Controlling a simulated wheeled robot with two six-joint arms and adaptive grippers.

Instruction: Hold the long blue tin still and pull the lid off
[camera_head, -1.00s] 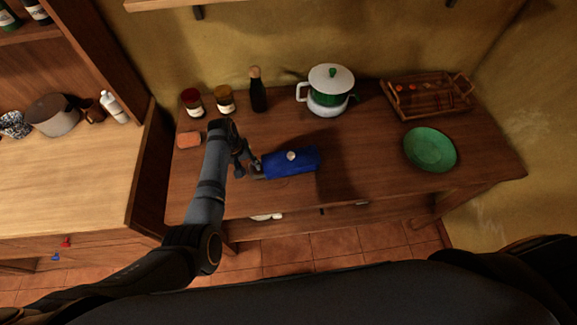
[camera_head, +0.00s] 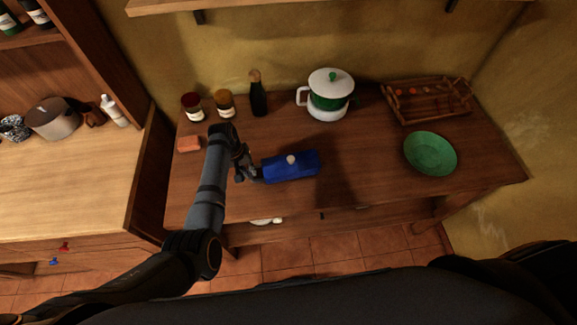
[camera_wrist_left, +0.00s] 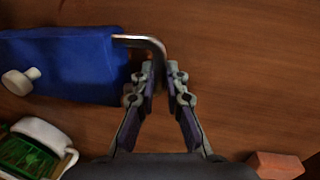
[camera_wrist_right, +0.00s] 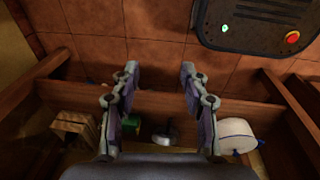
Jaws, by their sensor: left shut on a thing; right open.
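The long blue tin (camera_head: 290,170) lies on the dark wooden counter, with a pale round knob (camera_head: 291,159) on its top. In the left wrist view the tin (camera_wrist_left: 75,70) has a metal handle (camera_wrist_left: 150,42) at its near end. My left gripper (camera_head: 250,175) is at the tin's left end; in its wrist view (camera_wrist_left: 158,80) the fingers are shut on that handle. The seam between lid and body is too small to make out. My right gripper (camera_wrist_right: 158,75) is open and empty, above the floor and a low shelf, away from the tin.
A green-and-white pot (camera_head: 330,95), a dark bottle (camera_head: 258,95) and two jars stand behind the tin. An orange block (camera_head: 189,144) lies at left. A green bowl (camera_head: 430,153) and a wooden tray (camera_head: 428,98) are at right.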

